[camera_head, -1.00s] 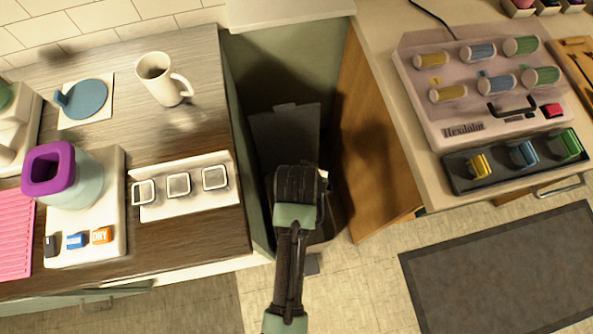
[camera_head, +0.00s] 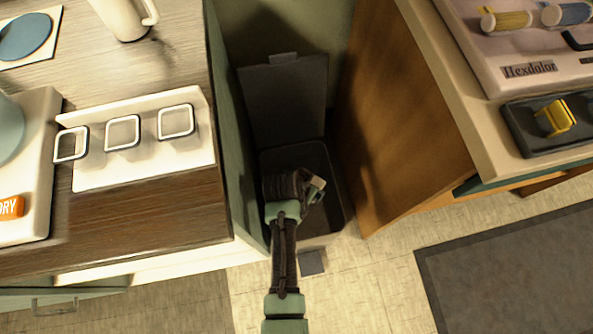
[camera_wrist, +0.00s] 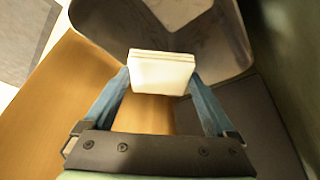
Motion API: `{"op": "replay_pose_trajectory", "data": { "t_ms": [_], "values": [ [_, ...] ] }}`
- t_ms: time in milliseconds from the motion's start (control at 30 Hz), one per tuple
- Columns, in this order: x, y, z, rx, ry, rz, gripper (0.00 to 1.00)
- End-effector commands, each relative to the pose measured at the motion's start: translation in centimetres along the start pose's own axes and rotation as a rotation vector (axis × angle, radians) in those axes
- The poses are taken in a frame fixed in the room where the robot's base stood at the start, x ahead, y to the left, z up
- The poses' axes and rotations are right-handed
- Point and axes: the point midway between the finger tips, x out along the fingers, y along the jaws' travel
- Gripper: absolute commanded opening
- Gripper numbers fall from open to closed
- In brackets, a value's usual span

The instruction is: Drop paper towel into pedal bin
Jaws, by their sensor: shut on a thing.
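The pedal bin (camera_head: 337,187) stands on the floor in the gap between two counters, dark grey, with its lid (camera_head: 283,103) raised against the back. Its pedal (camera_head: 312,262) shows at the front. My gripper (camera_head: 317,188) appears over the open bin in the head view. In the wrist view my gripper (camera_wrist: 160,80) is shut on the paper towel (camera_wrist: 160,75), a folded white square between the blue fingers. The bin's opening and rim (camera_wrist: 228,62) lie behind the towel there. In the head view a small pale edge of the towel shows at the fingertips.
The left counter (camera_head: 150,215) carries a white holder (camera_head: 140,170) with square rings and a mug (camera_head: 122,18). The wooden side (camera_head: 400,130) of the right counter closes the gap on the right. A grey mat (camera_head: 510,265) lies on the floor at right.

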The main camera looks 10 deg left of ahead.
Motion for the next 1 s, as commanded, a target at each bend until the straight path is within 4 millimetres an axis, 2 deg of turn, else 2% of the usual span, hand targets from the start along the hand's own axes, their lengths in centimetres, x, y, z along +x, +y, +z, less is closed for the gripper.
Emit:
{"op": "replay_pose_trajectory", "data": {
  "t_ms": [400, 533, 800, 833, 867, 1000],
  "values": [
    [4.5, 0.1, 1.9, 0.0, -0.001, 0.0, 0.39],
    [5.1, 0.1, 2.2, 0.0, -0.001, 0.0, 0.39],
    [5.0, 0.0, 2.1, -0.001, -0.001, 0.0, 0.39],
    [5.0, 0.0, 2.1, -0.001, -0.001, 0.0, 0.94],
    [5.0, 0.0, 2.1, -0.001, -0.002, 0.0, 0.99],
    [5.0, 0.0, 2.1, -0.001, -0.002, 0.0, 1.0]
  ]
}}
